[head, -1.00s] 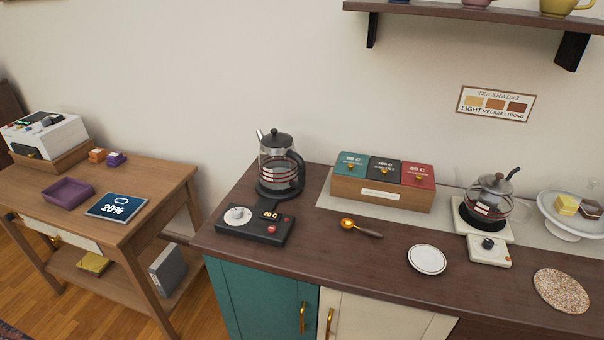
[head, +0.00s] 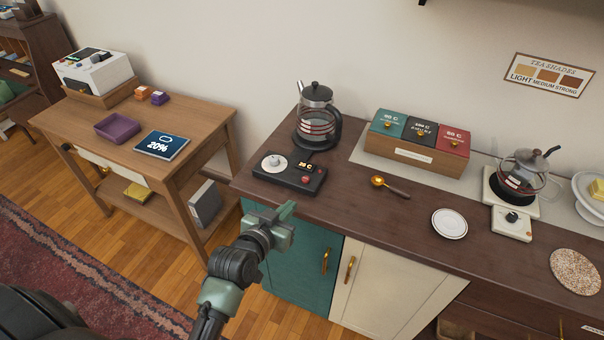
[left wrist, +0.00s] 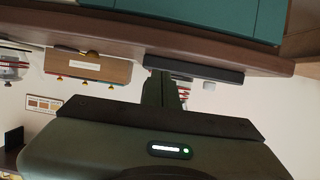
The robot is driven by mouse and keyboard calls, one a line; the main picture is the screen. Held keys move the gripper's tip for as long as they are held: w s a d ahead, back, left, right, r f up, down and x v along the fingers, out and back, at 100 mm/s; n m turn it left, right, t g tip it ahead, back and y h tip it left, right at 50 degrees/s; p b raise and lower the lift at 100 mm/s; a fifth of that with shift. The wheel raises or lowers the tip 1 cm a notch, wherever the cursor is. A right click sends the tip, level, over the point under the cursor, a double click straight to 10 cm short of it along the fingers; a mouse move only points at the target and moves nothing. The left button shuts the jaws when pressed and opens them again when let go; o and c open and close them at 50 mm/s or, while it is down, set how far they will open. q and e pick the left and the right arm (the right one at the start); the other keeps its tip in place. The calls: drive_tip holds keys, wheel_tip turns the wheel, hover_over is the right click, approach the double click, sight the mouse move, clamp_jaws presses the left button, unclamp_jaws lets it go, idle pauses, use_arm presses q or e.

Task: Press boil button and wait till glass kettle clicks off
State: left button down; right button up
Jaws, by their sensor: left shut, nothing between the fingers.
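The glass kettle (head: 316,125) with black lid and handle stands upright on its round base on the dark counter. In front of it is the black control panel (head: 290,174) with a white dial (head: 274,163), a small lit display (head: 306,164) and a red button (head: 305,180). The panel's dark edge (left wrist: 193,69) also shows in the left wrist view, which looks upside down. My left gripper (head: 286,213) is shut and empty, in front of the teal cabinet and apart from the panel. My right gripper is not in view.
A wooden box (head: 415,147) with teal, black and red lids stands right of the kettle. A gold scoop (head: 388,186), a white plate (head: 449,223) and a second glass pot (head: 524,172) are also on the counter. A wooden side table (head: 85,118) stands left.

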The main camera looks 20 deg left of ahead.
use_arm(q)
wheel_tip(320, 180, up, 8)
drive_tip(key=t, duration=0.1)
drive_tip(key=shift+a+f, duration=0.25)
drive_tip(key=shift+a, duration=0.15)
drive_tip(key=shift+w, duration=0.15)
drive_tip(key=p, duration=0.2)
hover_over(302, 187)
drive_tip(key=shift+s+a+f, duration=0.1)
drive_tip(key=shift+s+f, duration=0.1)
drive_tip(key=shift+f, duration=0.9)
drive_tip(key=f, duration=0.3)
drive_tip(key=shift+w+f, duration=0.2)
drive_tip(key=shift+w, duration=0.1)
drive_tip(key=shift+f, duration=0.5)
